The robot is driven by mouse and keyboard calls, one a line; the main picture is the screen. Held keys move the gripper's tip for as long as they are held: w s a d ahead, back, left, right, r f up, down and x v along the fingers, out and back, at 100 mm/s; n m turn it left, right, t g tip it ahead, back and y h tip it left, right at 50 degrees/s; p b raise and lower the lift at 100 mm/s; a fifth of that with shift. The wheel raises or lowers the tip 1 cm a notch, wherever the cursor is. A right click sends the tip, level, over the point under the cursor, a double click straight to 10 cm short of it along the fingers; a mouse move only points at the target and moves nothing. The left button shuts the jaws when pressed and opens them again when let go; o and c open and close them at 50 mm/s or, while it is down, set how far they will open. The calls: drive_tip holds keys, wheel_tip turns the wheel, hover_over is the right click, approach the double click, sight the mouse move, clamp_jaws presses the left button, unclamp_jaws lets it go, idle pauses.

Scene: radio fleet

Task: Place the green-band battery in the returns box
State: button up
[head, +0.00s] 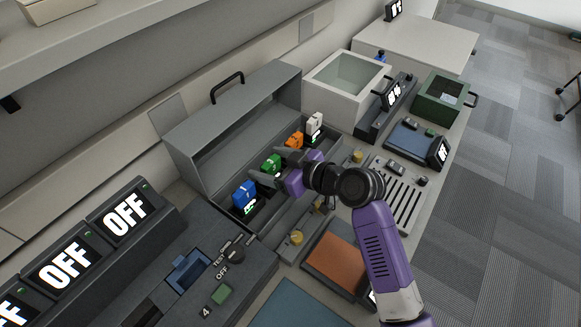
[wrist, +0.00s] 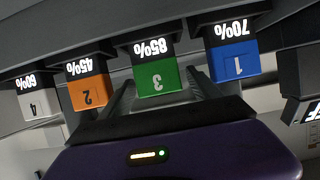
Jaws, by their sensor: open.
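The green-band battery (head: 271,163) sits in a slot of the grey charging bay, between the blue and orange ones. In the wrist view its green face (wrist: 157,80) carries a 3, with 85% showing beside it. My gripper (head: 266,170) is open at the green battery. In the wrist view one finger is on each side of the green face, with gaps visible, and my gripper (wrist: 160,97) is not closed on it. An open white box (head: 318,88) and an open green box (head: 427,104) stand to the right; no readable label shows which is the returns box.
The blue battery (head: 243,195), orange battery (head: 295,139) and white battery (head: 315,124) stand in the same row, close to my fingers. The bay's raised grey lid (head: 230,110) is behind them. Orange (head: 335,255) and blue (head: 405,138) pads lie on the bench.

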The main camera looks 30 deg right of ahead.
drive_tip(key=b+v, duration=0.1)
drive_tip(key=v, duration=0.8)
drive_tip(key=shift+r, duration=0.1)
drive_tip(key=w+d+r+m+t+h, duration=0.1)
drive_tip(key=d+r+m+t+h, duration=0.2)
drive_tip(key=d+r+m+h, duration=0.15)
drive_tip(key=s+d+f+m+t+h, duration=0.1)
drive_tip(key=s+d+f+m+h, duration=0.2)
drive_tip(key=s, duration=0.4)
drive_tip(key=s+a+n, duration=0.1)
drive_tip(key=s+a, duration=0.3)
drive_tip(key=s, duration=0.4)
drive_tip(key=s+a+f+n+g+y, duration=0.1)
drive_tip(key=s+a, duration=0.3)
drive_tip(key=s, duration=0.5)
drive_tip(key=s+a+n+y, duration=0.1)
drive_tip(key=s+a, duration=0.2)
drive_tip(key=s, duration=0.6)
drive_tip(key=shift+a+f+g, duration=0.4)
drive_tip(key=shift+c, duration=0.2)
